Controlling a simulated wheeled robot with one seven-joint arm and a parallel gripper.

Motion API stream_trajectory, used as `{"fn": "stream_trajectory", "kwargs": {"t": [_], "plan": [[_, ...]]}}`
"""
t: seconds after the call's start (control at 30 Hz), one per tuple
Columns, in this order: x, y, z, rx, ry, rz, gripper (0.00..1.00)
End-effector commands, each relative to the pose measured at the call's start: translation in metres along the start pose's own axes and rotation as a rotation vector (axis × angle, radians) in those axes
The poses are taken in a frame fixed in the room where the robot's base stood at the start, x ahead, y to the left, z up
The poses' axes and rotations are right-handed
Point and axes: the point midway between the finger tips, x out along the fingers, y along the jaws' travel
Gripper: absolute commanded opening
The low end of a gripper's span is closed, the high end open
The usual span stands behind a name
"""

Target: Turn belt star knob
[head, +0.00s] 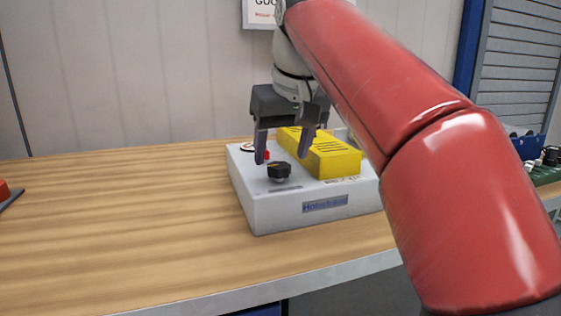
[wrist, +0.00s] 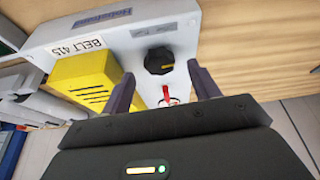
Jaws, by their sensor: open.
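The star knob (head: 279,171) is black and sits on top of a white control box (head: 245,195) on the wooden table. In the wrist view the knob (wrist: 159,61) shows a yellow pointer line, and a "BELT 415" label (wrist: 78,47) is on the box to its left. My gripper (head: 283,152) is open and points down above the box. In the wrist view its fingers (wrist: 165,88) stand on either side of a line just short of the knob, with the knob beyond the tips. I cannot tell whether they touch anything.
A yellow block (head: 333,160) with black slots stands on the box, right beside my gripper. A small red switch (wrist: 167,97) lies between the fingers in the wrist view. A red object (head: 4,190) is at the far left edge.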

Motion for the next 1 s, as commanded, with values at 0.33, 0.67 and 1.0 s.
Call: {"fn": "stream_trajectory", "kwargs": {"t": [0.33,0.67,1.0], "plan": [[0.026,0.000,0.000,0.000,0.001,0.000,0.61],[0.026,0.000,0.000,0.000,0.002,0.000,0.43],[0.026,0.000,0.000,0.004,0.002,0.002,0.17]]}}
